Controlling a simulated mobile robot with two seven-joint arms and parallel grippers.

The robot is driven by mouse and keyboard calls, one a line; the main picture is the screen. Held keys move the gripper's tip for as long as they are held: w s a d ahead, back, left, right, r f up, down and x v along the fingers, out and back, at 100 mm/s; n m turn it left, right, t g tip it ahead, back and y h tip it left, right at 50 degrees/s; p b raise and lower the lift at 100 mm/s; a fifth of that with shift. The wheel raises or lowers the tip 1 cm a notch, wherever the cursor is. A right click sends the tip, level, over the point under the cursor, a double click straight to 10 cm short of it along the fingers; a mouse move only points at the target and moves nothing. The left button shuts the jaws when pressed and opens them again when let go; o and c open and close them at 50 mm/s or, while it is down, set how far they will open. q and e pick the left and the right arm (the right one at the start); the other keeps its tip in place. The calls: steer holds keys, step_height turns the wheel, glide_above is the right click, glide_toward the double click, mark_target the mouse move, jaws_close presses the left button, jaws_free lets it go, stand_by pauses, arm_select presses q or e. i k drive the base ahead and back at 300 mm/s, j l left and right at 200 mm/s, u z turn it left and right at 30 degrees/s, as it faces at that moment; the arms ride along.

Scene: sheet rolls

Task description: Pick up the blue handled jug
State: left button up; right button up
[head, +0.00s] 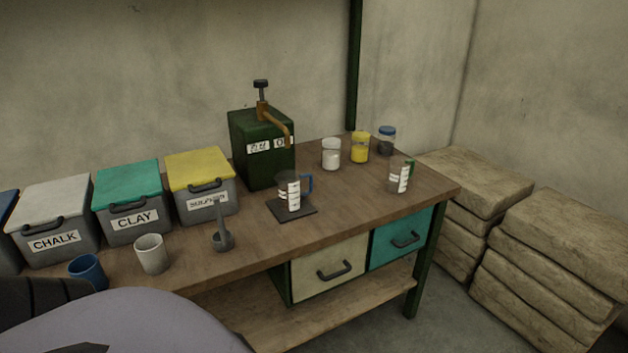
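The blue handled jug (290,191) is a clear measuring jug with a white scale label and a blue handle on its right side. It stands upright on a dark square mat (308,209) near the front of the wooden workbench (375,202). A second clear jug (397,177) with a green handle stands to its right, near the bench's right end. Neither of my grippers shows in the head view. A grey rounded part and a dark part at the lower left look like my own body.
Behind the jug stands a green pump can (256,150) with a brass spout. Lidded bins (133,222), a grey scoop (222,240), a white cup (150,254) and a blue cup (88,272) stand left. Jars (331,155) stand at the back right. Stacked sacks (550,260) lie right of the bench.

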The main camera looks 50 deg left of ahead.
mark_target(288, 181)
steer(key=i+l+u, duration=0.1)
steer(key=i+u, duration=0.25)
steer(key=i+l+u, duration=0.35)
steer(key=i, duration=0.2)
steer(key=i+l+u, duration=0.15)
steer(key=i+u, duration=0.25)
steer(key=i+l+u, duration=0.15)
steer(key=u, duration=0.25)
steer(key=l, duration=0.1)
